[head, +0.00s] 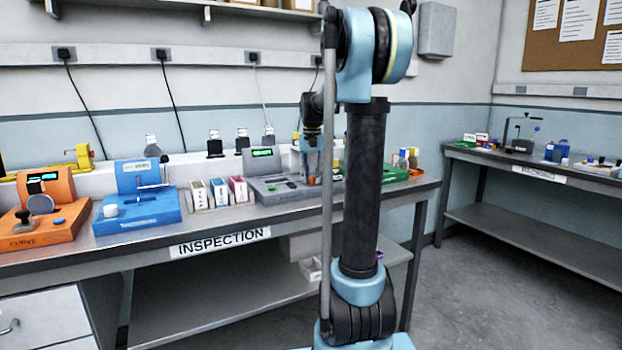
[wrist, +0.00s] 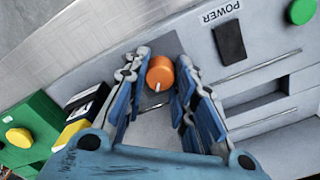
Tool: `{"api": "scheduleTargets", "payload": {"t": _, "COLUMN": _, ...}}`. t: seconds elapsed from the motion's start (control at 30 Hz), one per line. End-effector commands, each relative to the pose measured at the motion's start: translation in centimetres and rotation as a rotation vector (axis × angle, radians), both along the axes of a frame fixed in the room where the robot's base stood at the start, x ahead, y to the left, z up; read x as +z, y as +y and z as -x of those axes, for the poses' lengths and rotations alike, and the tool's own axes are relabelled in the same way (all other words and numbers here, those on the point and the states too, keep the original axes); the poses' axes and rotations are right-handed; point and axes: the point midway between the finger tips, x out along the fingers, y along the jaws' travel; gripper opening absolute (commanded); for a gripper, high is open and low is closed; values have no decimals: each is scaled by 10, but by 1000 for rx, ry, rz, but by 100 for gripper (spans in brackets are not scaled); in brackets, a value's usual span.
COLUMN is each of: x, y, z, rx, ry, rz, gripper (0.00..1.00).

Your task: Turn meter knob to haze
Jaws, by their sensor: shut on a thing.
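The orange meter knob (wrist: 160,73) shows in the wrist view on the flat face of a light grey meter (wrist: 215,98). A short white mark on the knob points toward the bottom of that picture. My gripper (wrist: 161,68) has its two blue-padded fingers on either side of the knob and is shut on it. In the head view the grey meter (head: 262,190) with a lit green display stands on the inspection bench, and my gripper (head: 311,166) reaches down to its right part.
The meter also has a black power switch (wrist: 229,42) and a green button (wrist: 302,11). A green device (wrist: 30,130) with a yellow button lies close by. On the bench (head: 100,255), small boxes (head: 220,191), a blue device (head: 135,212) and an orange device (head: 68,222) stand left.

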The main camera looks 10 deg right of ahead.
Motion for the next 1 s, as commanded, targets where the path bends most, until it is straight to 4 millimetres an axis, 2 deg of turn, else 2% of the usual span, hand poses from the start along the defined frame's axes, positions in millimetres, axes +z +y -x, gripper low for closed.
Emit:
{"api": "scheduleTargets", "payload": {"t": 0.3, "x": 1, "y": 0, "z": -2, "rx": -99, "ry": -3, "rz": 0, "gripper": 1}}
{"api": "scheduleTargets", "payload": {"t": 0.8, "x": 1, "y": 0, "z": -2, "rx": -113, "ry": -4, "rz": -1, "gripper": 1}}
{"api": "scheduleTargets", "payload": {"t": 0.83, "x": 1, "y": 0, "z": -2, "rx": -113, "ry": -4, "rz": -1, "gripper": 31}}
{"api": "scheduleTargets", "payload": {"t": 0.9, "x": 0, "y": 0, "z": -1, "rx": -113, "ry": -3, "rz": -1, "gripper": 46}}
{"api": "scheduleTargets", "payload": {"t": 1.0, "x": 0, "y": 0, "z": -1, "rx": -113, "ry": -2, "rz": 0, "gripper": 46}}
